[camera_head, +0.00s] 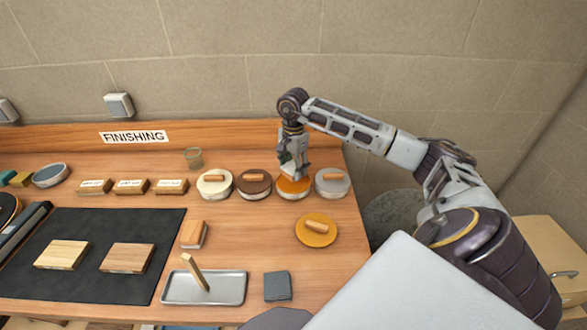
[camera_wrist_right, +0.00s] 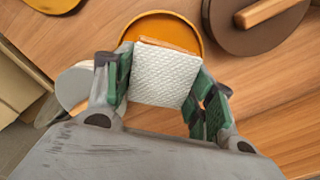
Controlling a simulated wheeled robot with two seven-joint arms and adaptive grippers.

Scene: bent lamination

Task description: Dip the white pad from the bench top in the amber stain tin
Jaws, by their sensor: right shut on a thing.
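My right gripper (camera_head: 294,172) points down over the amber stain tin (camera_head: 293,190), at the right part of the row of tins. In the right wrist view, its green-lined fingers (camera_wrist_right: 168,92) are shut on the white pad (camera_wrist_right: 165,75), which has a quilted face and a wooden strip along its far edge. The pad overlaps the open amber tin (camera_wrist_right: 158,20), whose amber inside shows beyond it. I cannot tell whether the pad touches the stain. My left gripper is not in view.
A brown-lidded tin (camera_head: 253,183) and a grey-lidded tin (camera_head: 332,182) flank the amber one closely. A white-lidded tin (camera_head: 214,183) stands further left. An amber lid with a wooden handle (camera_head: 316,230) lies in front. A metal tray (camera_head: 205,288) and dark mat (camera_head: 88,225) occupy the front left.

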